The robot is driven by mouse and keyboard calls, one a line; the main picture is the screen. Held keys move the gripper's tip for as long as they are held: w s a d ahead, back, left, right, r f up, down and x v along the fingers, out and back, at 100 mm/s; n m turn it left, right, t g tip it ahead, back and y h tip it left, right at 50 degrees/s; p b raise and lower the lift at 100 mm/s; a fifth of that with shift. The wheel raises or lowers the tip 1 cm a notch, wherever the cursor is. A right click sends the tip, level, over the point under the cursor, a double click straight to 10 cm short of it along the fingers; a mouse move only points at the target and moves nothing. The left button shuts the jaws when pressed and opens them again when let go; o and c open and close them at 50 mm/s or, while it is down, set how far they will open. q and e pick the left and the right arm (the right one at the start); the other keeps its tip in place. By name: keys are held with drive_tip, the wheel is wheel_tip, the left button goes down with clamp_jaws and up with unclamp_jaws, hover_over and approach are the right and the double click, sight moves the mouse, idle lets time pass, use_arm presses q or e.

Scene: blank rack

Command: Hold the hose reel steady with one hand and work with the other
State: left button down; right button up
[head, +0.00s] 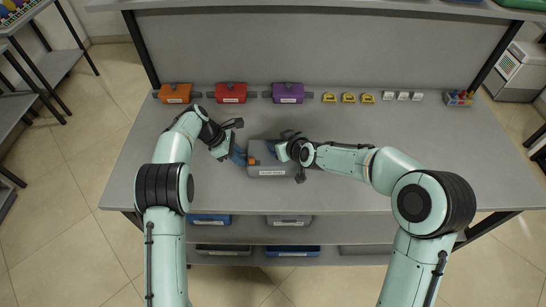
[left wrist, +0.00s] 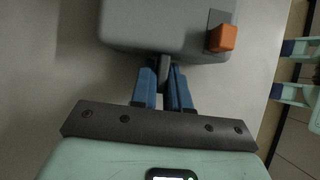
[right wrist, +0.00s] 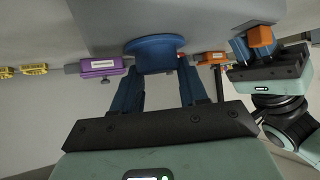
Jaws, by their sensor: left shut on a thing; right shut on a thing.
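The hose reel is a grey box-shaped body (head: 266,171) with a pale label on its front, near the table's middle. In the left wrist view its grey body (left wrist: 175,22) carries an orange block (left wrist: 222,38). My left gripper (head: 240,157) is shut on a narrow grey stem (left wrist: 164,70) at the reel's left side. My right gripper (head: 277,149) is at the reel's top; in the right wrist view its blue fingers (right wrist: 160,92) are shut on a round blue knob (right wrist: 155,47) on the body. The right hand hides part of the reel in the head view.
Orange (head: 175,93), red (head: 231,92) and purple (head: 288,92) boxes line the table's back. Yellow pieces (head: 348,98), white pieces (head: 402,96) and a small bin (head: 459,98) stand further right. The table (head: 400,128) is clear right of the reel. Bins sit on shelves below.

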drive_tip(key=shift+s+a+f+m+t+h, duration=0.1)
drive_tip(key=shift+m+t+h, duration=0.1)
drive_tip(key=shift+m+h, duration=0.4)
drive_tip(key=shift+s+a+m+t+h, duration=0.1)
drive_tip(key=shift+m+t+h, duration=0.1)
drive_tip(key=shift+m+h, duration=0.4)
drive_tip(key=shift+f+m, duration=0.15)
drive_tip(key=shift+m, duration=0.25)
drive_tip(key=shift+m+h, duration=0.3)
drive_tip(key=shift+h, duration=0.2)
drive_tip(key=shift+m+h, duration=0.3)
drive_tip(key=shift+w+d+m+t+h, duration=0.1)
drive_tip(key=shift+d+m+t+h, duration=0.1)
drive_tip(key=shift+m+t+h, duration=0.15)
drive_tip(key=o, duration=0.8)
drive_tip(key=shift+w, duration=0.1)
